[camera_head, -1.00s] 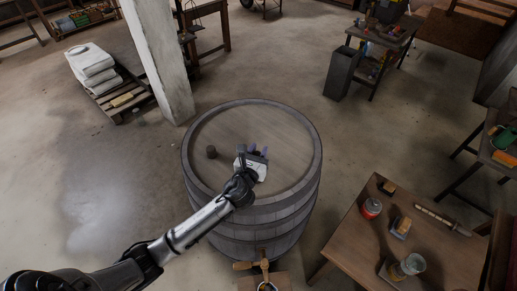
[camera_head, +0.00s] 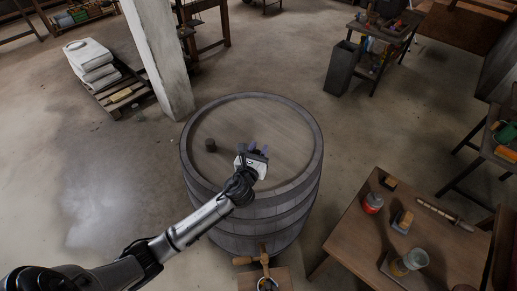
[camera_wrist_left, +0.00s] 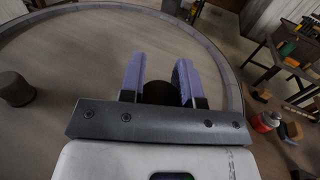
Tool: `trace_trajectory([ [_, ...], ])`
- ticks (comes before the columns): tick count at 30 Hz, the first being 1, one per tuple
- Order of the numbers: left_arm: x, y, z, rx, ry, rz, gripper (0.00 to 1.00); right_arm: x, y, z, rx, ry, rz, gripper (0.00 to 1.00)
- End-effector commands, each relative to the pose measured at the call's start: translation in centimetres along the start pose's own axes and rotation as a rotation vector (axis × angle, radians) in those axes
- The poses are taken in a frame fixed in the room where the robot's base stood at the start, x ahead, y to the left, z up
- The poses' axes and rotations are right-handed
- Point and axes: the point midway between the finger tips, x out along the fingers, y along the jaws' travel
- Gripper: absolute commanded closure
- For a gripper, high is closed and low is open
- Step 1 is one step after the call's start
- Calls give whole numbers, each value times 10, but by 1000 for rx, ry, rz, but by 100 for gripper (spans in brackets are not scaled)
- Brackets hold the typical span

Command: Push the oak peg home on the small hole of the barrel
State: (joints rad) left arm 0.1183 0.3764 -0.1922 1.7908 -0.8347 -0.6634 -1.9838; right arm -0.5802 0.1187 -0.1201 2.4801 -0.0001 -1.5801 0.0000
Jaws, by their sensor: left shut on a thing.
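The wooden barrel (camera_head: 290,125) stands upright in the middle of the head view, its round top facing up. My left gripper (camera_head: 258,151) is over the barrel top, just right of its middle. In the left wrist view its purple fingers (camera_wrist_left: 160,82) are shut on a dark brown round-ended thing, which looks like the oak peg (camera_wrist_left: 159,92). The small hole is not visible, and I cannot tell whether the peg's lower end is in it. My right gripper is not in view.
A dark round bung-like piece (camera_head: 210,145) stands on the barrel top, left of my gripper. A tap (camera_head: 264,260) shows at the barrel's near side. A wooden table (camera_head: 350,240) with a red can (camera_head: 373,203) and a brush stands at right.

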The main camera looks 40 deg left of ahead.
Motion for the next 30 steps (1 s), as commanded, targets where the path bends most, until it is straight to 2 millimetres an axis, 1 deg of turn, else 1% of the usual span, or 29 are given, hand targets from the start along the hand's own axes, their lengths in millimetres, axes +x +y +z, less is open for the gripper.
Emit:
trace_trajectory([
  [14, 0, 0, -15, 0, 0, -1, 96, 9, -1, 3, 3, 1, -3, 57],
  [30, 0, 0, -31, 0, 0, -1, 96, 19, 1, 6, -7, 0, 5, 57],
])
